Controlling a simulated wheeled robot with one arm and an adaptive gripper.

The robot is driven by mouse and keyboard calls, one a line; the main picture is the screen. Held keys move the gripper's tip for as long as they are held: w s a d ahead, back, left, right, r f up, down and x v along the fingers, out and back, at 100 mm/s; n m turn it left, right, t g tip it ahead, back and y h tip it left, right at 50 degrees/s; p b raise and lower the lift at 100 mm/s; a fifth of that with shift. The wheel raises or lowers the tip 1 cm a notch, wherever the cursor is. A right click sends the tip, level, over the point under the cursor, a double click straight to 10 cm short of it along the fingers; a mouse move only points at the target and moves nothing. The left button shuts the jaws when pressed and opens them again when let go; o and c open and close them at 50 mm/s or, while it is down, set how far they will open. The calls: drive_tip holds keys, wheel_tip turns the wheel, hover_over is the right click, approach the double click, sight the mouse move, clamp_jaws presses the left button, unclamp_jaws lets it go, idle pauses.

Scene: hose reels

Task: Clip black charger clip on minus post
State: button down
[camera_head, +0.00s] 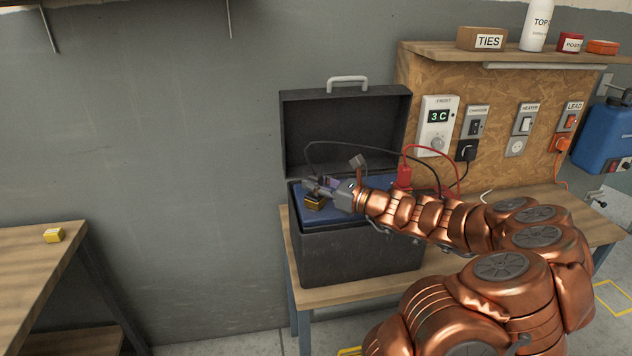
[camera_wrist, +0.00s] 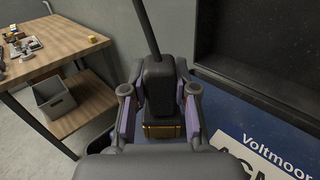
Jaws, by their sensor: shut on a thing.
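My gripper (camera_head: 328,189) is shut on the black charger clip (camera_wrist: 158,80), its purple-padded fingers (camera_wrist: 160,112) on either side of the clip body. A black cable rises from the clip's top. A brass-coloured block (camera_head: 314,204) shows just below the clip at the left end of the blue battery (camera_head: 365,197); it also shows in the wrist view (camera_wrist: 163,132). I cannot tell whether it is the clip's jaws or the minus post, nor whether clip and post touch. The red clip (camera_head: 404,176) stands at the battery's right end.
The battery sits in a black box (camera_head: 350,258) with its lid (camera_head: 345,130) raised behind. A charger outlet (camera_head: 467,150) is on the board to the right. A side table (camera_head: 35,275) with a yellow block (camera_head: 53,235) stands at left, with open floor between.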

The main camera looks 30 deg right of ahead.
drive_tip(key=c, duration=0.8)
unclamp_jaws()
drive_tip(key=shift+s, duration=0.1)
drive_tip(key=shift+v, duration=5.95)
